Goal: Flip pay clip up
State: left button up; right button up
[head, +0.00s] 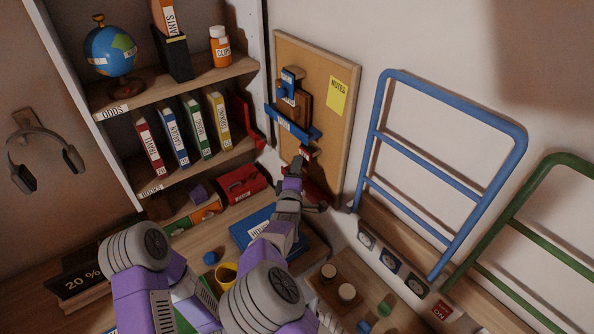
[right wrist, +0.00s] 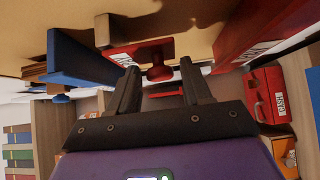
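A red clip (head: 305,152) with a white label sits on the cork board (head: 340,130), below a blue bar; I cannot read its label, so I cannot confirm it is the pay clip. In the right wrist view the red clip (right wrist: 150,52) shows with a round red knob hanging under it. My right gripper (head: 294,168) is just below the clip. In the right wrist view its two fingers (right wrist: 160,75) are apart, with the knob in line with the gap near the tips; contact is not clear. My left arm shows at lower left, its gripper out of sight.
A blue labelled bar (head: 291,124) and a yellow note (head: 338,96) are on the board. Another red labelled piece (right wrist: 268,40) is close to the right finger. A red box (head: 243,183) stands on the shelf at left. A blue rail (head: 450,105) is to the right.

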jog(key=c, duration=0.8)
jog(key=shift+s+a+r+m+g+y+p, duration=0.15)
jog(key=shift+a+r+m+g+y+p, duration=0.05)
jog(key=shift+r+m+g+y+p, duration=1.25)
jog(key=shift+s+a+r+m+g+y+p, duration=0.2)
jog(key=shift+r+m+g+y+p, duration=0.6)
jog(key=shift+r+m+g+p, duration=0.7)
jog(key=shift+s+a+r+m+g+y+p, duration=0.2)
jog(key=shift+r+m+g+y+p, duration=0.85)
jog(key=shift+g+p, duration=0.8)
jog(key=shift+w+f, duration=0.1)
jog(key=o, duration=1)
